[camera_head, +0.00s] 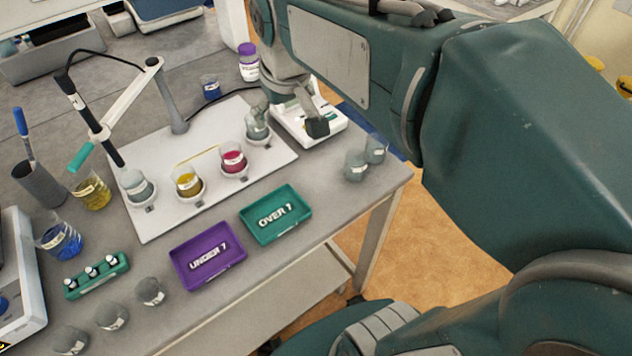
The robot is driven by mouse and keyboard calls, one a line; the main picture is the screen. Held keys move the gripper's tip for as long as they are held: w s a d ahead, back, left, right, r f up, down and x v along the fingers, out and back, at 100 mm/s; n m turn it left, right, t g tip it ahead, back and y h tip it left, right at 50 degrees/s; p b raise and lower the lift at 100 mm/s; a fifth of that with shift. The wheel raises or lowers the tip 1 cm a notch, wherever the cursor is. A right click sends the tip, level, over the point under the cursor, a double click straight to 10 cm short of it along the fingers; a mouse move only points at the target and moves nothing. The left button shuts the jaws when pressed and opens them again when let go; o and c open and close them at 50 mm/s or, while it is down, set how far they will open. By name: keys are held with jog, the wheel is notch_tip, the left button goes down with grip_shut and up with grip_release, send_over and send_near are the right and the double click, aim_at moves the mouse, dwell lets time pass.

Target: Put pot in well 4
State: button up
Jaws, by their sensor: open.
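A white board (215,205) on the table carries a row of round wells with pots. A grey-clear pot (137,184) is at the left end, then a yellow pot (187,180), then a pink-red pot (233,157). Another grey-clear pot (257,126) stands upright at the right end and appears seated in its well. The well numbers are too small to read. My gripper (292,118) is open, just right of and above this right-end pot. A dark fingertip shows over the white scale; the other fingertip is hard to make out, so contact with the pot cannot be told.
A purple "UNDER 7" tray (181,262) and a green "OVER 7" tray (252,233) lie in front of the board. A probe arm (125,105) rises over the board's left side. Two clear pots (356,165) stand near the right table edge. A white scale (338,127) is behind my gripper.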

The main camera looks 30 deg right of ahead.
jog(key=s+f+m+t, duration=0.1)
jog(key=s+f, duration=0.4)
jog(key=s, duration=0.8)
jog(key=shift+t, duration=0.5)
